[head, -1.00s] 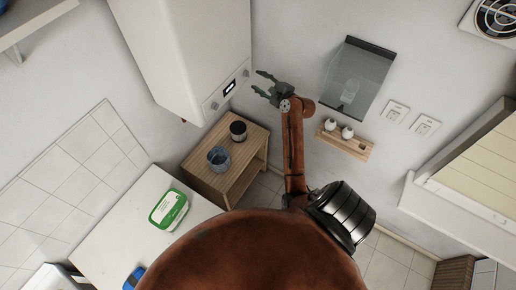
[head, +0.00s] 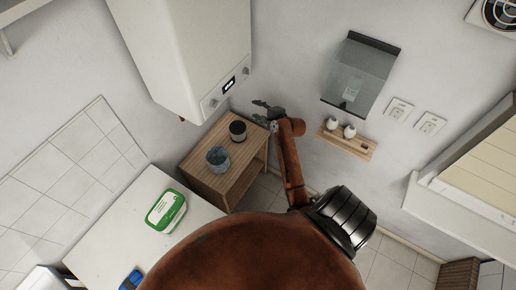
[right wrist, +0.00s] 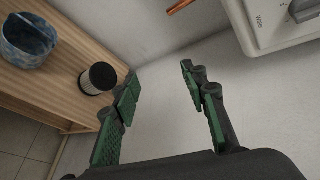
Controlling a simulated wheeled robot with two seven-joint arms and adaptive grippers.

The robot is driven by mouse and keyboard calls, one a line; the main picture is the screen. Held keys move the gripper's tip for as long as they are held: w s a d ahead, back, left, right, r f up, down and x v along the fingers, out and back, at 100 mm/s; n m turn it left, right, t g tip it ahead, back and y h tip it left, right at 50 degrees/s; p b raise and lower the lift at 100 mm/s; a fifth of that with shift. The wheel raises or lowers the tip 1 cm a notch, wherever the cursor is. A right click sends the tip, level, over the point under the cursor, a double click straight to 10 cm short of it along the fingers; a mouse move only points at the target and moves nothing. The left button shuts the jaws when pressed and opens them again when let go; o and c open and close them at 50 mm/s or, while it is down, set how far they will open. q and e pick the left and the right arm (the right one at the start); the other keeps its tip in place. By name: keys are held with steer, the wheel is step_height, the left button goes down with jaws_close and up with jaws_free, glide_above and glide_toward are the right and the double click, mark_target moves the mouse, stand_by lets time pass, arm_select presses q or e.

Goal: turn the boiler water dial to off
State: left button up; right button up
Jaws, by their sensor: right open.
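The white boiler (head: 185,50) hangs on the wall at upper left centre in the head view. Its lower front edge carries a small dark display (head: 229,85) with a dial (head: 213,104) on one side and another dial (head: 246,71) on the other. In the right wrist view a corner of the boiler (right wrist: 272,36) shows at upper right, with one grey dial (right wrist: 304,10) cut by the frame edge. My right gripper (head: 257,110) is open and empty, below and apart from the boiler; its green-padded fingers (right wrist: 160,75) touch nothing visible. My left gripper is out of view.
A copper pipe end (right wrist: 183,6) hangs under the boiler. A wall shelf (head: 350,143) stands right of my arm. Bare wall lies between.

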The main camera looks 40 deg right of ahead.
steer(key=s+a+f+n+g+b, duration=0.1)
steer(key=s+a+f+n+b, duration=0.1)
steer(key=f, duration=0.9)
steer(key=s+a+f+n+g+b, duration=0.2)
steer(key=s+f, duration=0.1)
steer(key=f, duration=0.8)
steer(key=s+a+f+n+g+b, duration=0.1)
steer(key=s+a+f+n+b, duration=0.15)
steer(key=s+f, duration=0.55)
steer(key=s+a+f+n+g+b, duration=0.25)
steer(key=s+f, duration=0.25)
steer(key=f, duration=0.7)
steer(key=s+a+f+n+g+b, duration=0.1)
steer(key=s+a+f+n+b, duration=0.15)
steer(key=s+f, duration=0.55)
steer(key=s+a+f+n+g+b, duration=0.1)
steer(key=s+a+f+n+b, duration=0.1)
steer(key=s+f, duration=0.5)
steer(key=s+a+f+n+g+b, duration=0.2)
steer(key=s+a+f+n, duration=0.2)
steer(key=s, duration=0.9)
steer(key=s+a+f+n+g+b, duration=0.1)
steer(key=s+a+f+n+b, duration=0.2)
steer(key=s+f+n, duration=0.3)
steer(key=s+f, duration=0.4)
steer(key=f, duration=0.1)
steer(key=shift+s+a+f, duration=0.2)
steer(key=shift+s+a, duration=0.1)
steer(key=shift+s, duration=0.1)
